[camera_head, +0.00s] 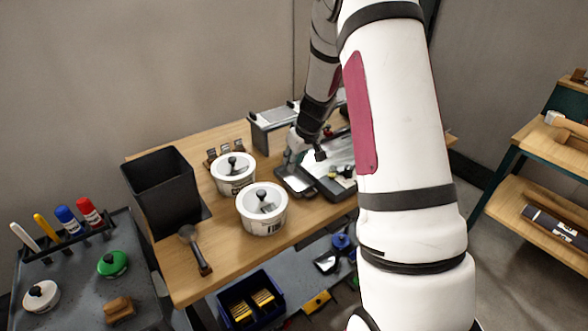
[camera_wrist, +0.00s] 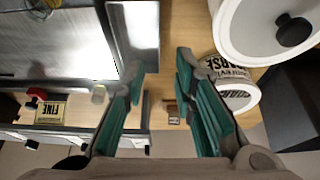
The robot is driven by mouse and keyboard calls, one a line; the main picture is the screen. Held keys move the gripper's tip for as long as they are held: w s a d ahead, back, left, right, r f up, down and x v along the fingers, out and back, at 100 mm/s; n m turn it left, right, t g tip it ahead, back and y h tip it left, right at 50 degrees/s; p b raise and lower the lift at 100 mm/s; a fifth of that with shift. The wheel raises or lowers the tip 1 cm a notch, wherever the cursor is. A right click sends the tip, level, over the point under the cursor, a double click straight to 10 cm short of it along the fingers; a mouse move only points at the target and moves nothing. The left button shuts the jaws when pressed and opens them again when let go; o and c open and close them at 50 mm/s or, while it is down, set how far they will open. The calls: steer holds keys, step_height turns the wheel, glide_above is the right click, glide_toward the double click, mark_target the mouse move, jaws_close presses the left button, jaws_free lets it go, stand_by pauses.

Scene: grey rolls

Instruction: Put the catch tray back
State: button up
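A small shiny grey tray with a dark rim, which looks like the catch tray (camera_head: 294,181), lies on the wooden table beside a larger dark-framed metal plate (camera_head: 341,158). In the wrist view the small tray (camera_wrist: 134,32) is at the top centre, with the plate (camera_wrist: 60,45) to its left. My gripper (camera_head: 291,163) is low over the tray's far end. Its teal fingers (camera_wrist: 160,67) are apart, and the tray's right edge shows between the fingertips. I cannot tell whether they touch it. My arm hides part of the plate.
Two white tubs (camera_head: 234,171) (camera_head: 262,222) stand left of the tray, near my gripper. A black bin (camera_head: 160,188) and a brush (camera_head: 195,249) are farther left. A grey metal stand (camera_head: 268,132) is behind. A blue bin (camera_head: 251,304) sits on the lower shelf.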

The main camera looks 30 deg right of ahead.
steer(key=s+a+r+y, duration=0.1)
steer(key=s+a+r, duration=0.5)
steer(key=a+r, duration=0.3)
steer(key=s+a+r, duration=0.5)
steer(key=a+r, duration=0.2)
steer(key=r, duration=0.3)
steer(key=s+a+r, duration=0.2)
steer(key=s, duration=0.8)
steer(key=s+a+r+h, duration=0.1)
steer(key=s+a+r, duration=0.1)
steer(key=s, duration=0.9)
steer(key=shift+a+r, duration=0.35)
steer(key=shift+r, duration=0.1)
steer(key=shift+s, duration=0.1)
